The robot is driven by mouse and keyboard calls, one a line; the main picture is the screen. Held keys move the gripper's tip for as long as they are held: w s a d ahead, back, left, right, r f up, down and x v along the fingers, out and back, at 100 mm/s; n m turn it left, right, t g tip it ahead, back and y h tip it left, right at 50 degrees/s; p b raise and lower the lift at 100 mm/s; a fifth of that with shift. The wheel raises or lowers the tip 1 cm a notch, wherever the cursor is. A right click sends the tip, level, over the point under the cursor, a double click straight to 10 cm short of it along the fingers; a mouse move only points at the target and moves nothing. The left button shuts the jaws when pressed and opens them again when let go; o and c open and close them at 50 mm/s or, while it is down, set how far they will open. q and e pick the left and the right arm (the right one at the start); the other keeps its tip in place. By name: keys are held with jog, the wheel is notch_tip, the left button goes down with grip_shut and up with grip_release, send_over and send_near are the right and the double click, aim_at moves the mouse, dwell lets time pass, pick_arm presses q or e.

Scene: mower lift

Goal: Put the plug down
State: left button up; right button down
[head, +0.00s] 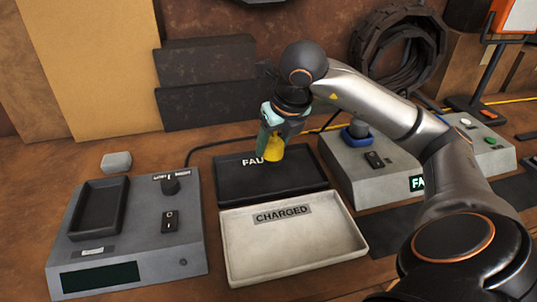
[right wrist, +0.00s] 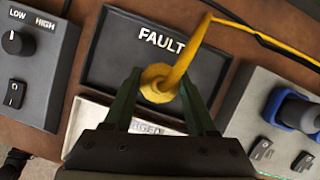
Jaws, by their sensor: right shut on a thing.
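My right gripper (head: 271,138) is shut on the yellow plug (head: 273,152), over the rear part of the black FAULT tray (head: 285,178). In the right wrist view the yellow plug (right wrist: 158,84) sits between the fingertips (right wrist: 160,90), in front of the FAULT tray (right wrist: 110,63). Its yellow lead runs up and away to the right. I cannot tell whether the plug touches the tray. My left gripper is not in view.
The white CHARGED tray (head: 294,276) lies just in front of the FAULT tray. A grey unit with a LOW/HIGH knob (head: 140,258) stands left. A grey unit with a blue-collared socket (head: 372,178) stands right. Dark blocks (head: 205,103) stand behind.

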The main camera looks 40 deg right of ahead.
aim_at(268, 157)
jog(key=shift+w+f, duration=0.4)
jog(key=shift+f, duration=0.1)
jog(key=x, duration=0.3)
jog(key=shift+s+a+f+b, duration=0.2)
jog(key=shift+s+f+b, duration=0.1)
jog(key=shift+b, duration=0.1)
jog(key=shift+f, duration=0.2)
jog(key=shift+r, duration=0.1)
jog(key=shift+f, duration=0.25)
jog(key=shift+c, duration=1)
grip_release()
jog(key=shift+r, duration=0.15)
